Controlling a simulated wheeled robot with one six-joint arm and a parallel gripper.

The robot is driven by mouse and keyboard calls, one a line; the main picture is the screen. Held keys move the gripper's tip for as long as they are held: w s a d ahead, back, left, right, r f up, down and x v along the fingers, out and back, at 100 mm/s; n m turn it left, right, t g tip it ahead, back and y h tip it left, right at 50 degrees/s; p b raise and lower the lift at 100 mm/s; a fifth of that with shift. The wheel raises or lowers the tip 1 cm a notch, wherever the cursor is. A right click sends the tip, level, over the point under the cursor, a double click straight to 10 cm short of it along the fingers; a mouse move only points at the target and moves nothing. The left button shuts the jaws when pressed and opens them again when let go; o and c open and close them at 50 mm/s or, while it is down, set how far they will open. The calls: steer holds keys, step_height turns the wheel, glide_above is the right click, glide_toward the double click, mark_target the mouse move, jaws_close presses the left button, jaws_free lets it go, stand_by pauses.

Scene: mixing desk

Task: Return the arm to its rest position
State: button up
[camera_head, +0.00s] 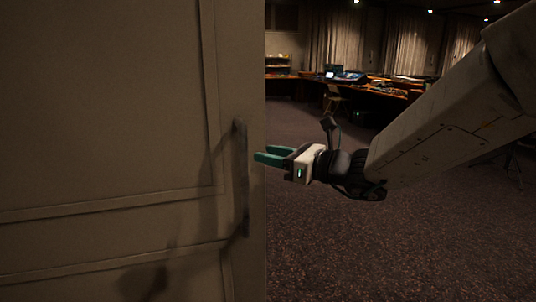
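My arm (450,125) reaches in from the right of the head view, with its upper end cut off at the picture's edge. My gripper (262,157) points left, with green fingers close to the edge of a pale panelled door (110,120). A long upright door handle (241,180) is just left of the fingertips in the picture. A narrow gap seems to lie between fingertips and handle. I see nothing held. The fingers are seen nearly side-on, so their opening is unclear.
The door fills the left side. Beyond it, dark carpet (350,250) lies open. At the back, a long desk (385,90) carries equipment and a lit screen (330,75), with a chair (336,100) in front. Curtains (333,40) hang behind.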

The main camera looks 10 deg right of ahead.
steer(key=s+a+f+n+g+h, duration=0.1)
steer(key=s+f+n+g+h, duration=0.1)
steer(key=s+f+n+g, duration=0.5)
steer(key=s+a+f+n+g+h, duration=0.15)
steer(key=s+n+g, duration=0.25)
steer(key=s+n, duration=0.7)
steer(key=s+d+n+h, duration=0.8)
steer(key=s+d, duration=0.3)
steer(key=d, duration=0.4)
steer(key=shift+f+n+h, duration=0.2)
steer(key=shift+n+h, duration=0.1)
steer(key=shift+h, duration=0.55)
steer(key=shift+s, duration=0.15)
